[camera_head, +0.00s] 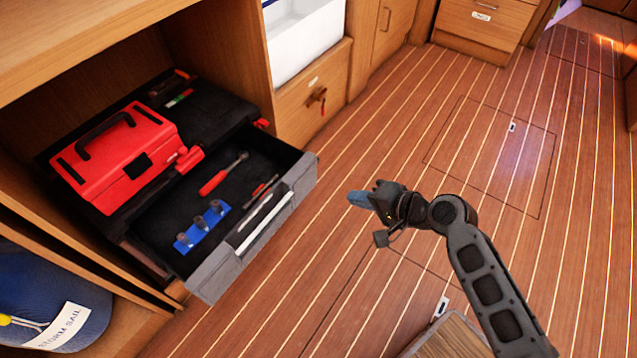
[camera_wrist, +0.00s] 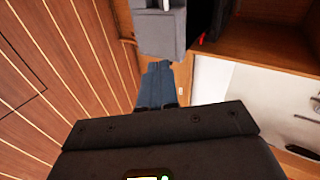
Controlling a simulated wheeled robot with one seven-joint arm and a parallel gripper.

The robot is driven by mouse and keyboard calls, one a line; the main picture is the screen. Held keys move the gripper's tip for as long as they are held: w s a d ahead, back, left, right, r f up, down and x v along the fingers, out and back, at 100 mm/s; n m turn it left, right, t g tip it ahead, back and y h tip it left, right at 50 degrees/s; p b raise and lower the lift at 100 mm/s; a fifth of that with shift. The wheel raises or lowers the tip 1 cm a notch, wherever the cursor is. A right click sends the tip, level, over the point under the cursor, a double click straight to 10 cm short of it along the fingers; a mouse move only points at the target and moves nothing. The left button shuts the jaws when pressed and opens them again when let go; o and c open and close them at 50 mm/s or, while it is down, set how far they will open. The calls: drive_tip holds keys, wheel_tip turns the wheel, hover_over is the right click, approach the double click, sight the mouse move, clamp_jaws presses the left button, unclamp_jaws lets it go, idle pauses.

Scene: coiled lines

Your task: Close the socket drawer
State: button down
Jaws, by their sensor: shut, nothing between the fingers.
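The socket drawer (camera_head: 206,286) is a black drawer with a grey front, pulled out of a black toolbox in a wooden locker. Inside it lie a red-handled ratchet (camera_head: 224,175), a small thin tool and a blue rail (camera_head: 202,228) with several sockets. A pale handle strip runs along its front. My gripper (camera_head: 358,198) is to the right of the drawer front, apart from it, above the floor. Its blue fingers (camera_wrist: 157,85) are together and empty in the wrist view. A grey block (camera_wrist: 162,35), seemingly the drawer front's corner, shows just beyond them.
A red case (camera_head: 112,160) sits on top of the toolbox. A blue storm sail bag (camera_head: 50,300) lies at the lower left. A wooden cabinet with a latch (camera_head: 317,97) stands behind the drawer. The striped wooden floor around my gripper is clear.

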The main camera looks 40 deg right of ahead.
drive_tip(key=w, duration=0.3)
drive_tip(key=b, duration=0.3)
approach(300, 176)
wheel_tip(300, 176, down, 4)
drive_tip(key=w, duration=0.2)
drive_tip(key=shift+w+a+r+m+y, duration=0.1)
drive_tip(key=shift+w+a+m+y, duration=0.1)
drive_tip(key=shift+w, duration=0.25)
drive_tip(key=shift+w+a+r+m+y, duration=0.1)
drive_tip(key=shift+w+a+y, duration=0.1)
drive_tip(key=shift+w, duration=0.3)
drive_tip(key=shift+w+a+b, duration=0.15)
drive_tip(key=shift+w+b, duration=0.15)
drive_tip(key=shift+w, duration=0.35)
drive_tip(key=shift+w, duration=0.1)
drive_tip(key=w+a+b, duration=0.2)
drive_tip(key=w+a, duration=0.1)
drive_tip(key=w, duration=0.6)
drive_tip(key=w+a+b, duration=0.2)
drive_tip(key=w+a, duration=0.1)
drive_tip(key=w, duration=0.6)
drive_tip(key=shift+w+b, duration=0.25)
drive_tip(key=shift+b, duration=0.1)
drive_tip(key=shift+s, duration=0.1)
